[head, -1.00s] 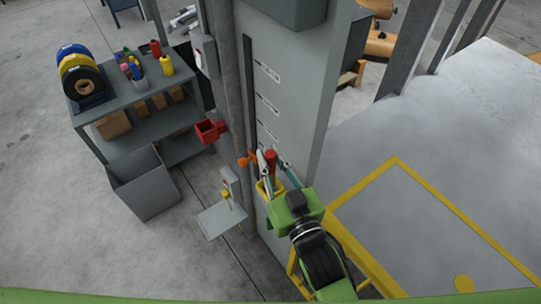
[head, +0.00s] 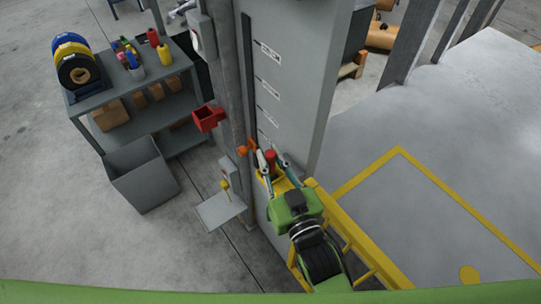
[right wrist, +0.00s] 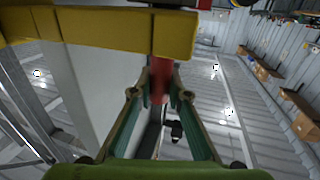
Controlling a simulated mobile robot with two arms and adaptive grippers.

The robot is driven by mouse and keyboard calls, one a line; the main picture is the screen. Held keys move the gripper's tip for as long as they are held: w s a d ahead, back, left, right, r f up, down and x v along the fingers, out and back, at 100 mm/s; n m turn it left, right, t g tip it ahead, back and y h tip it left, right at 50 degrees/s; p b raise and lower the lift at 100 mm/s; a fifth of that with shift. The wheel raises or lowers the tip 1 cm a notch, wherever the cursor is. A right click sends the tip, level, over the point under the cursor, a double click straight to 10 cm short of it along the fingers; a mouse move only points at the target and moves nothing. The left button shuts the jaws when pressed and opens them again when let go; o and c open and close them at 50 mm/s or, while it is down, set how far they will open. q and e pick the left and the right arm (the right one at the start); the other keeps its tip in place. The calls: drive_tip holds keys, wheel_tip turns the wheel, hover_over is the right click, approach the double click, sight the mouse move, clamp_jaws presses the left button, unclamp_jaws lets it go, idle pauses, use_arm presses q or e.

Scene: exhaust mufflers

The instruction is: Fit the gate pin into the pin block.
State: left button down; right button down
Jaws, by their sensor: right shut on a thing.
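My right gripper (head: 269,162) is beside the grey column, at the near end of the yellow gate. Its fingers are shut on the red gate pin (head: 270,155), whose red top shows between them. In the right wrist view the red pin (right wrist: 160,78) stands between the two green fingers, close under a yellow bar (right wrist: 110,27). An orange piece (head: 246,149) sits on the column's edge, just left of the fingertips. I cannot tell which part is the pin block. My left gripper is out of view.
The yellow railing (head: 345,230) runs under and right of my right arm. A grey shelf cart (head: 140,90) and bin (head: 143,175) are farther left.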

drive_tip(key=shift+f, duration=0.15)
drive_tip(key=c, duration=1.8)
unclamp_jaws()
drive_tip(key=shift+c, duration=0.2)
drive_tip(key=shift+s, duration=0.1)
drive_tip(key=v, duration=1.2)
